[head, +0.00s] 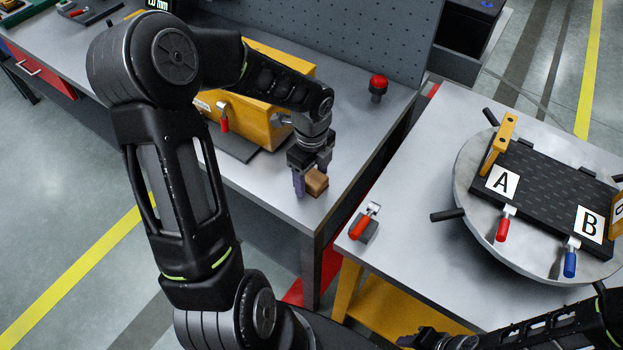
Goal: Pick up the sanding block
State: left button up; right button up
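The sanding block appears to be the small brown block (317,182) near the front right corner of the left workbench. My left gripper (311,176) points down at it, with one finger at the block's left side and the other partly hidden behind it. I cannot tell whether the fingers touch the block or whether it is lifted off the bench. My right gripper (425,339) is low at the bottom edge, away from the block, and its fingers are not clear.
A yellow machine housing (262,122) and a red-topped knob (378,86) stand on the left workbench (266,186). Across a gap, the right table holds a round turntable (468,175) with a black plate marked A and B, plus a red-handled clamp (363,224).

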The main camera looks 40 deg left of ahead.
aim_at(311, 176)
pick_arm(q)
jog(key=c, duration=1.3)
jog(key=shift+c, duration=0.2)
notch_tip(311, 176, up, 10)
jog(key=shift+r+b, duration=0.1)
jog(key=shift+b, duration=0.45)
jog(key=o, duration=0.9)
jog(key=c, duration=0.6)
jog(key=shift+c, duration=0.4)
